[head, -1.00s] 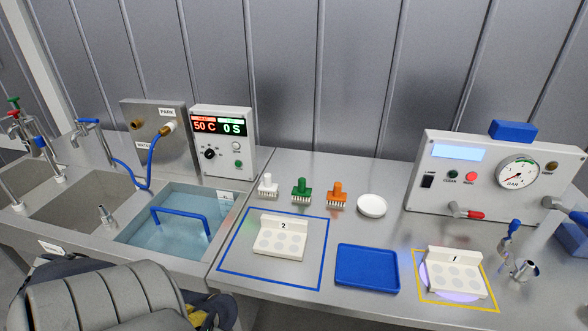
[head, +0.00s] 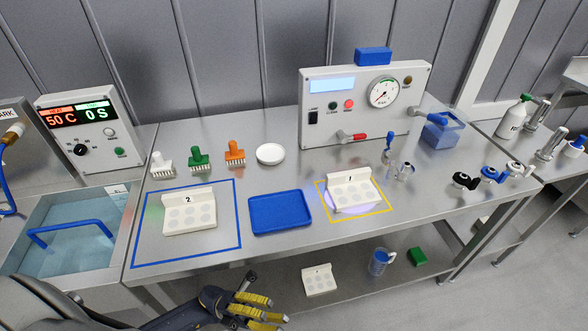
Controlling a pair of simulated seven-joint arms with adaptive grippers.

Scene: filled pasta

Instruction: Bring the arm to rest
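My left arm comes in at the bottom of the head view, low in front of the steel table (head: 290,129). Its gripper (head: 256,307), with yellow finger pads, hangs beside the table's front, apart from the things on top. The pads lie close together and partly out of frame, so I cannot tell whether they are open or shut. I see nothing held in them. My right gripper is not in view.
Mould 2 (head: 190,222) sits inside the blue outline, mould 1 (head: 351,195) inside the yellow one. A blue tray (head: 280,212) lies between them. Behind stand stamps (head: 199,158), a white dish (head: 270,154) and a gauge machine (head: 330,110). A water bath (head: 75,235) is left; a jug (head: 379,262) stands below.

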